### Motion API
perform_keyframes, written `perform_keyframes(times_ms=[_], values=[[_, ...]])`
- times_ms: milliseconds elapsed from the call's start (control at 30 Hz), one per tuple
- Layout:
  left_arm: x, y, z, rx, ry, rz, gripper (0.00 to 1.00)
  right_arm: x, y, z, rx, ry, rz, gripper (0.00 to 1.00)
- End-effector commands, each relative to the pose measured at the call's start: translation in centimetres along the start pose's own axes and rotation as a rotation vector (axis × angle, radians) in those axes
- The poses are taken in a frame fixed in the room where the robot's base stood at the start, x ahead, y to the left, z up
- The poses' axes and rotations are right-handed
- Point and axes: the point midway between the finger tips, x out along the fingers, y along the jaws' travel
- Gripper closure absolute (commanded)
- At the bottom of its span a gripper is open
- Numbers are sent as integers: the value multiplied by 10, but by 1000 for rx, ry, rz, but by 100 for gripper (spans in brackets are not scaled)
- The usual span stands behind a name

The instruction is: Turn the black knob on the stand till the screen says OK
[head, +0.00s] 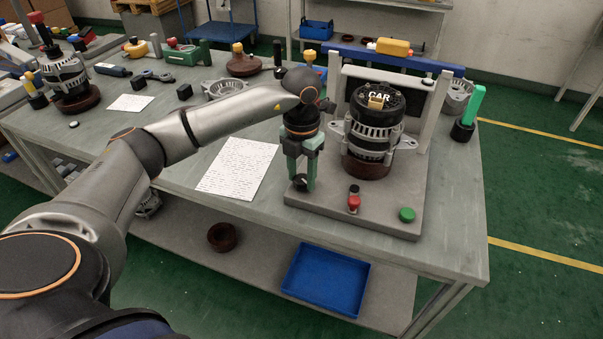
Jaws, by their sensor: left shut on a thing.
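The grey stand (385,222) is on the workbench, with an alternator (372,128) upright on it. The black knob (301,183) is at the stand's left front, low between the fingertips of my left gripper (302,178). The gripper's green fingers point down and are shut on the knob; they hide part of it. A dark panel (426,88), perhaps the screen, stands behind the alternator, which covers most of it. I can read no OK on it. White letters "CAR" show at the alternator's top. My right gripper is out of view.
A red button (353,203) and a green button (407,215) are at the stand's front. A written sheet (238,168) lies left of it. A green stick in a black holder (463,130) stands right. A blue tray (325,281) is on the lower shelf.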

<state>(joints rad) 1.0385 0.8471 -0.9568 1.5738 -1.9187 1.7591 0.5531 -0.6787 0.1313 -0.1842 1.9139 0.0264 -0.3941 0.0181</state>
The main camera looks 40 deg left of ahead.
Motion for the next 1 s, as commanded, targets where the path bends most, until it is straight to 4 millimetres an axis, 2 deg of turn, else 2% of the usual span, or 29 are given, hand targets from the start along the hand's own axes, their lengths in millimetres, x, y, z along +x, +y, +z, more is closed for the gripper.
perform_keyframes(times_ms=[433, 467, 700, 1000], values=[[-2, 0, 1, -9, -6, 0, 100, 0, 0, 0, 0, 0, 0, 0], [-2, 0, 1, -9, -6, 0, 48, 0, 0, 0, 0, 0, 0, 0], [-1, 0, 1, -8, -3, 0, 22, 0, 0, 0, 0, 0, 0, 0], [-3, 0, 1, -8, -2, 0, 22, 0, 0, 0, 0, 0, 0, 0]])
